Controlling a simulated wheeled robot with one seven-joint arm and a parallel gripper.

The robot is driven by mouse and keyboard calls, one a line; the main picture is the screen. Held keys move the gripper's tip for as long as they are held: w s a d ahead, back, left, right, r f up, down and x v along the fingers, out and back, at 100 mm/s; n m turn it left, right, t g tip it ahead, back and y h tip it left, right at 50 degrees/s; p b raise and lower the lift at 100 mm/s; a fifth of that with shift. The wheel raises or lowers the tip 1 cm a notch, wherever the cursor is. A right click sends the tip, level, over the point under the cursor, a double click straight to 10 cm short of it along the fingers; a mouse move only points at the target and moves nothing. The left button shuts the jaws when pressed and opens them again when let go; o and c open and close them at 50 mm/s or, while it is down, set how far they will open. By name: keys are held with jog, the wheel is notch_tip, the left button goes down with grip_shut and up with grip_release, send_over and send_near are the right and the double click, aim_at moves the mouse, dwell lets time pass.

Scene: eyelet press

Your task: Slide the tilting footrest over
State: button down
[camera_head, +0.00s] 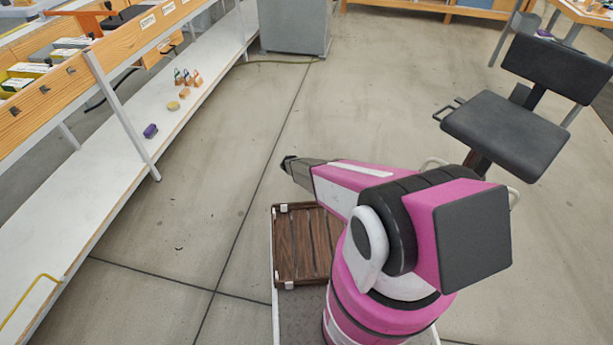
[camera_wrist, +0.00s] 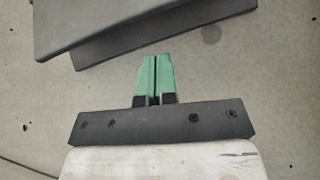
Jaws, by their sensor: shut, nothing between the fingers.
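My gripper (camera_wrist: 155,78) has two green fingers pressed together with nothing between them. In the head view its dark end (camera_head: 289,164) is out over the floor. In the wrist view a dark grey flat slab (camera_wrist: 130,18) lies beyond the fingertips, with a second dark edge below it. It looks like the tilting footrest, but only part of it shows and I cannot be sure. A strip of floor shows between it and the fingertips, so they look apart. No footrest can be made out in the head view, where my arm hides part of the floor.
A long bench with a low white shelf (camera_head: 115,165) runs along the left, with small items on it. A dark chair (camera_head: 505,130) stands at the right. A grey cabinet (camera_head: 296,28) is at the back. A brown slatted tray (camera_head: 303,245) lies beside my arm. The middle floor is clear.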

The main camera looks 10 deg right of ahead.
jog(key=shift+d+f, duration=0.15)
jog(key=shift+d, duration=2)
jog(key=shift+s+d, duration=0.1)
jog(key=shift+d, duration=0.05)
jog(key=d, duration=0.6)
jog(key=shift+s, duration=0.1)
jog(key=a+f+v, duration=0.2)
jog(key=v, duration=1.1)
jog(key=s+d+r+m+y, duration=0.1)
jog(key=s+r+m+y, duration=0.2)
jog(key=r, duration=0.9)
jog(key=s+d+r+m+y, duration=0.2)
jog(key=s+r+m+y, duration=0.1)
jog(key=s+r+m, duration=0.5)
jog(key=s+d+r+m+y, duration=0.1)
jog(key=s+r+m+y, duration=0.2)
jog(key=s+r+m, duration=0.3)
jog(key=s+r, duration=0.5)
jog(key=r, duration=0.7)
jog(key=shift+d+r+m, duration=0.15)
jog(key=shift+d+m, duration=0.05)
jog(key=shift+m, duration=0.1)
